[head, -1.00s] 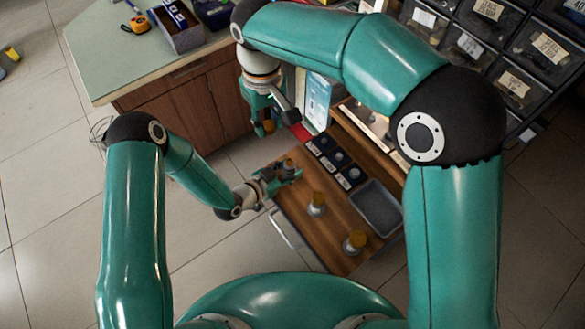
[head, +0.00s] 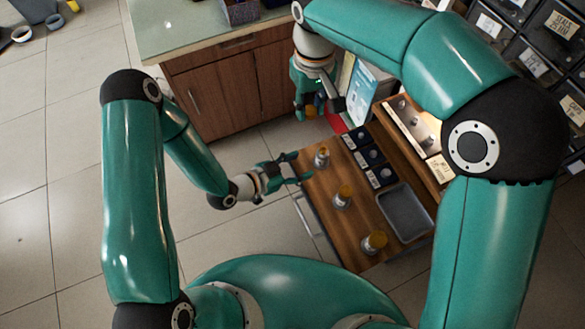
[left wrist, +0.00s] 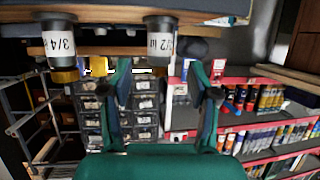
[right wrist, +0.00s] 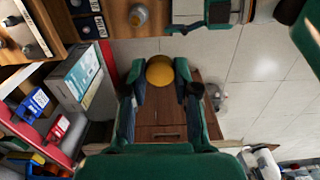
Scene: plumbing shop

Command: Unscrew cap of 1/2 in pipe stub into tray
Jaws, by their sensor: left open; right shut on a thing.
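The 1/2 in pipe stub (head: 321,157) stands upright at the far left of the wooden bench top (head: 318,180), with no yellow cap visible on it. Its label shows in the left wrist view (left wrist: 159,44). My left gripper (head: 296,168) is open and empty, just left of the stub and apart from it. My right gripper (head: 311,108) is shut on a round yellow cap (right wrist: 160,70), held in the air beyond the stub, off the bench's far side. The grey tray (head: 405,212) lies empty on the right of the bench.
Two more stubs with yellow caps (head: 343,192) (head: 375,238) stand nearer me in a row. Dark labelled boxes (head: 368,158) sit between the stubs and a raised shelf. A wooden cabinet (head: 215,95) stands behind at left.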

